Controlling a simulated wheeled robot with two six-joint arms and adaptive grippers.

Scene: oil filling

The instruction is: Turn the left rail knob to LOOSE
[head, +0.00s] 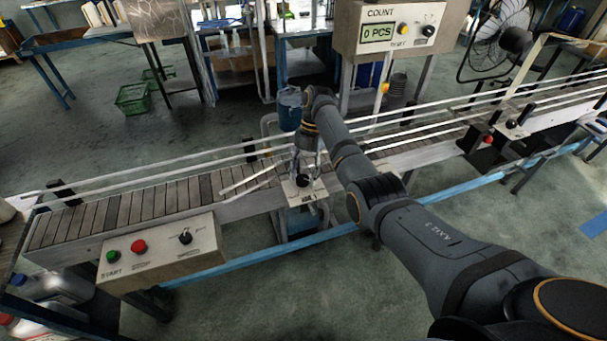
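The left rail knob (303,181) is a small black knob on a pale plate at the front side of the conveyor, near the middle of the head view. The print on the plate is too small to read, so I cannot tell its setting. My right gripper (307,168) points down just above and behind the knob. Its two fingers look apart with nothing between them. I cannot tell whether a fingertip touches the knob. My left gripper is not in view.
The slatted conveyor (150,203) with pale guide rails runs across the view. A control box (165,252) with green and red buttons is at front left. A second black knob (512,124) is farther right. A counter box (392,28) reads 0 PCS behind.

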